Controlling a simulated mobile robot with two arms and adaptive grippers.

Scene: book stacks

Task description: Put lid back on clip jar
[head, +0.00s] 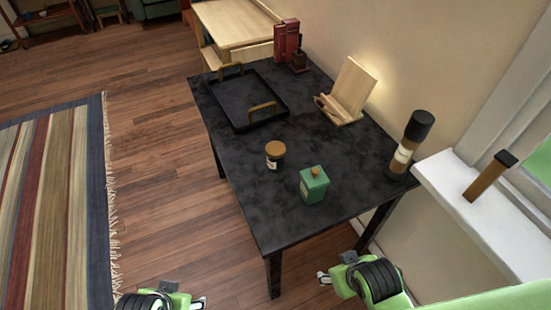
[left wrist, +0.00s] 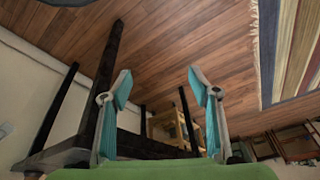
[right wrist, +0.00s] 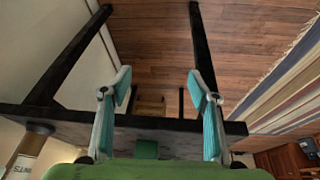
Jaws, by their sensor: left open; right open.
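A small dark jar (head: 275,160) with a pale label stands upright on the black table (head: 225,115), and a round brown top (head: 275,148) sits over its mouth. It looks like the clip jar, but I cannot read the label. I see no loose lid that I can be sure of. My left gripper (head: 185,294) is open and empty, low in front of the table's left side; its fingers show in the left wrist view (left wrist: 158,85). My right gripper (head: 336,268) is open and empty near the table's front edge; its fingers show in the right wrist view (right wrist: 158,85).
A green box (head: 314,188) with a wooden knob stands right of the jar. A black-capped bottle (head: 407,145) is at the right edge. A black tray (head: 239,112), a wooden stand (head: 352,88) with a small brown item, and red books (head: 285,42) sit farther back.

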